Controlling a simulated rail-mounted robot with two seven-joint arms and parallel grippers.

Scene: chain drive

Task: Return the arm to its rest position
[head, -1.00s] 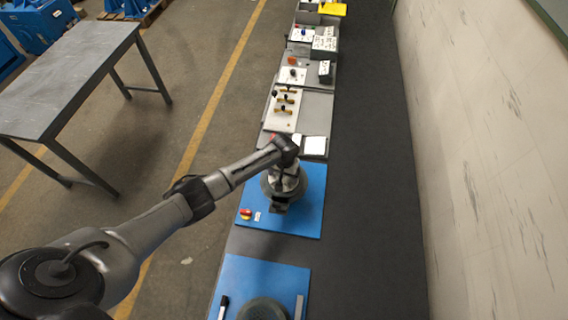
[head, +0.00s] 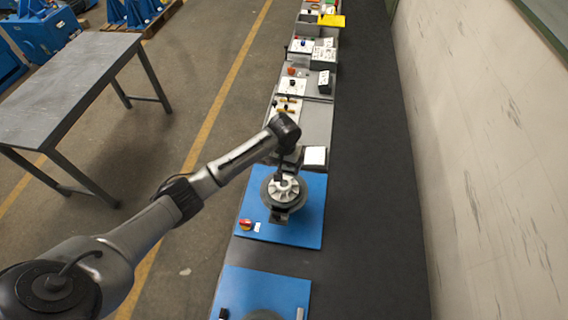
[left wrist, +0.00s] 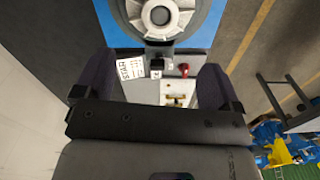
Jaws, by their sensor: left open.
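My left arm comes in from the left in the head view, with its wrist (head: 284,128) above the bench, just beyond a grey round unit with a finned hub (head: 284,188). That unit stands on a blue plate (head: 308,222). The left gripper points down and is mostly hidden behind the wrist in that view. In the left wrist view the left gripper's two dark fingers (left wrist: 154,82) are spread apart with nothing between them. The grey unit shows there too (left wrist: 160,16), beyond the fingertips and apart from them. The right gripper does not show.
A second blue plate (head: 270,283) lies at the near end of the bench. Several panels and boxes line the bench's far part, among them a white square (head: 315,156). A grey table (head: 60,85) stands at the left. A wall (head: 480,140) runs along the right.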

